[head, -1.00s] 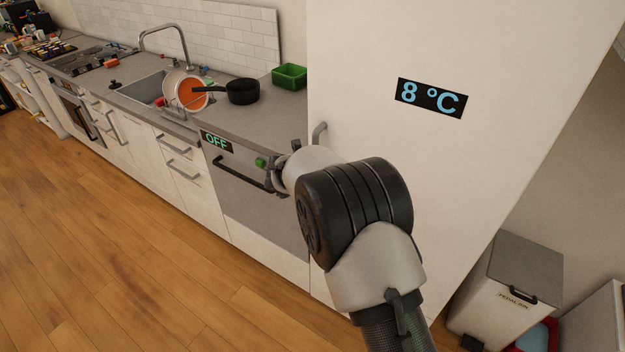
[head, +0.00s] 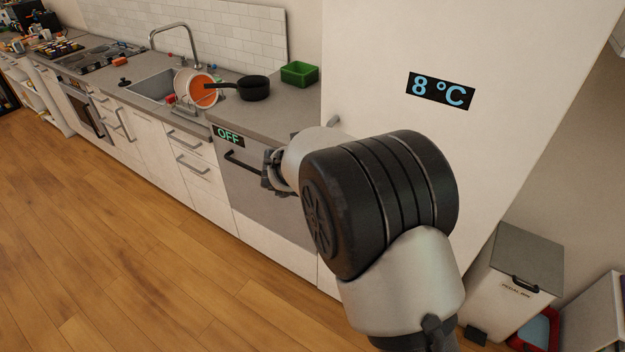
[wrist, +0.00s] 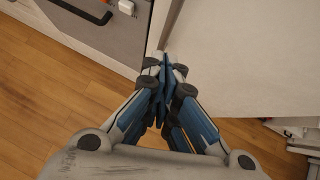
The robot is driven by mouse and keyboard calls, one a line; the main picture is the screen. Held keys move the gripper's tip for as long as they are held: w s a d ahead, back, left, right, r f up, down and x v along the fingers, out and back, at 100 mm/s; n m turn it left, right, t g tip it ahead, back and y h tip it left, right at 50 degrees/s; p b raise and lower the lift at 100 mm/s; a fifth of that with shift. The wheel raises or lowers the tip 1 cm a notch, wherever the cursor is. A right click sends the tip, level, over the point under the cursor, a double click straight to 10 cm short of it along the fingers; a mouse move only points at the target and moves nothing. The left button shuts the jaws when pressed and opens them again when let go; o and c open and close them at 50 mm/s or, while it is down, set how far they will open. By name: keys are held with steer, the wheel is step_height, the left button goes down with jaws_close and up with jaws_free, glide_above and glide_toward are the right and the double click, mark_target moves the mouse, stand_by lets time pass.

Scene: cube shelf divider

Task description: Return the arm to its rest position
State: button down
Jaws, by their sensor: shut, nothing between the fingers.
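My gripper (wrist: 164,80) is in the middle of the wrist view, its blue-padded fingers together with nothing between them. It points toward the lower front of the cabinets and the white fridge (wrist: 230,55). In the head view my gripper (head: 270,170) shows small and dark, partly hidden behind my wrist, in front of the dishwasher (head: 255,195) marked OFF. My arm is raised and bent, and it covers part of the fridge (head: 500,60) marked 8 °C.
The counter (head: 300,108) holds a black pan (head: 254,88), a green bin (head: 299,73) and a dish rack by the sink (head: 155,88). A pedal bin (head: 515,270) stands at the lower right. The wooden floor (head: 130,240) at left is clear.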

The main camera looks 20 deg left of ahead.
steer(key=shift+v, duration=1.1)
steer(key=shift+s+a, duration=0.15)
steer(key=shift+a, duration=0.05)
steer(key=w+d+r+n+t+y+b, duration=0.1)
steer(key=w+d+r+n+t+y, duration=0.2)
steer(key=r+n, duration=0.6)
steer(key=s+d+r+n+g+y+b, duration=0.1)
steer(key=s+d+r+n+g+y, duration=0.15)
steer(key=s+d+r+n, duration=0.65)
steer(key=s+d+f+n+g+h+b, duration=0.1)
steer(key=s+d+f+n+g+h, duration=0.1)
steer(key=s+d+f+n, duration=0.3)
steer(key=s+d+f+n+g+h+b, duration=0.1)
steer(key=s+d+f+n+g+h, duration=0.2)
steer(key=s+d+n, duration=0.9)
steer(key=s+d+f+h, duration=0.1)
steer(key=s+d+f, duration=0.1)
steer(key=s+d, duration=0.6)
steer(key=shift+s+d+b, duration=0.3)
steer(key=shift+s+b, duration=0.1)
steer(key=shift+s, duration=1.35)
